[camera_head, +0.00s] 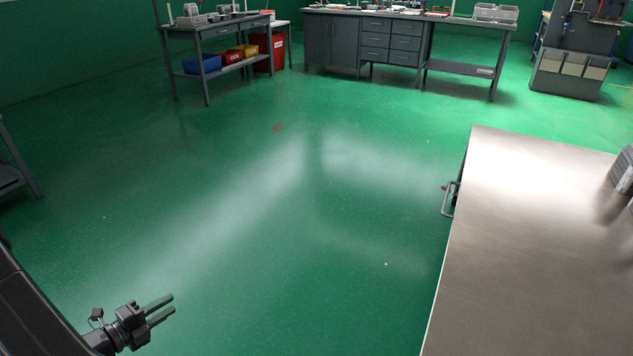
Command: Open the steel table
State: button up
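The steel table (545,235) fills the right side, with a smooth, bare metal top. A grey bar handle (450,200) sticks out from its left side near the far corner, with a small red part by its upper end. The front of the table below the top is mostly hidden from this angle. My gripper (171,304) is at the lower left, over the green floor, pointing right. Its two fingers are apart with nothing between them. It is well away from the table and the handle.
A silvery ridged object (624,172) stands on the table at the right edge, cut off. Workbenches (340,42) with drawers and bins line the back. A dark bench (14,170) is cut off at the left. The green floor (270,200) between is clear.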

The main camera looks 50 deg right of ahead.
aim_at(538, 260)
jog(key=i+j+z, duration=0.1)
jog(key=i+z, duration=0.3)
jog(key=i+j+z, duration=0.15)
jog(key=i+z, duration=0.25)
jog(key=i+j+z, duration=0.15)
jog(key=j+z, duration=0.25)
jog(key=i+l+z, duration=0.65)
jog(key=i+z, duration=0.2)
jog(key=i+l+z, duration=0.1)
jog(key=i+z, duration=0.3)
jog(key=i, duration=0.2)
jog(key=i+l+z, duration=0.1)
jog(key=i+l, duration=0.15)
jog(key=l, duration=0.15)
jog(key=i+l+z, duration=0.15)
jog(key=i+l, duration=0.15)
jog(key=l, duration=0.1)
